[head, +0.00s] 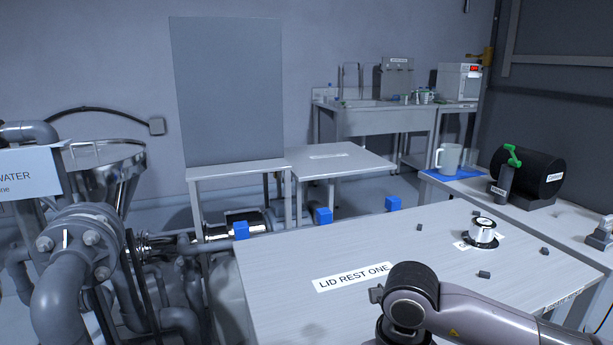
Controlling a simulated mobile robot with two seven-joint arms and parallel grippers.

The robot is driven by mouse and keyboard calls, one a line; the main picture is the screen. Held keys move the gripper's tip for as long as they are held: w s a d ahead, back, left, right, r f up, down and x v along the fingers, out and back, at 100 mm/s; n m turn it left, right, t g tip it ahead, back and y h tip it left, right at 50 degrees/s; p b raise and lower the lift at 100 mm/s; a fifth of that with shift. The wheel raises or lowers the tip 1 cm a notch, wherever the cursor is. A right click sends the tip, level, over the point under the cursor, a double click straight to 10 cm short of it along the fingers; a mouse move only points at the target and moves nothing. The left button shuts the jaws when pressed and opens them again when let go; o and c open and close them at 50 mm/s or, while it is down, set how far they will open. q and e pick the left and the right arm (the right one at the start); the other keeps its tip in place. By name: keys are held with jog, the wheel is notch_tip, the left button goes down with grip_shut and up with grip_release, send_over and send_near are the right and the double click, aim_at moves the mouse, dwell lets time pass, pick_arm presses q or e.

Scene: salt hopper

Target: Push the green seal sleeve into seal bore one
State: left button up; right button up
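I cannot make out a green seal sleeve for certain. The only clear green thing is a small bent piece (513,155) on top of a dark upright block at the right. No part is readable as seal bore one. A silver and white cylinder (482,232) stands on a black ring on the table. An arm of mine comes in from the lower right, with its rounded dark joint (412,285) over the table's front. Its fingers are not visible. My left gripper is not in view.
Pipes and a steel hopper (108,172) crowd the left. A side bench at right holds a grey mug (448,158).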

dwell(0.7)
grip_shut()
jog(key=shift+r+p, duration=1.35)
jog(key=shift+r, duration=1.05)
jog(key=shift+r+p, duration=0.35)
jog(key=shift+r, duration=0.3)
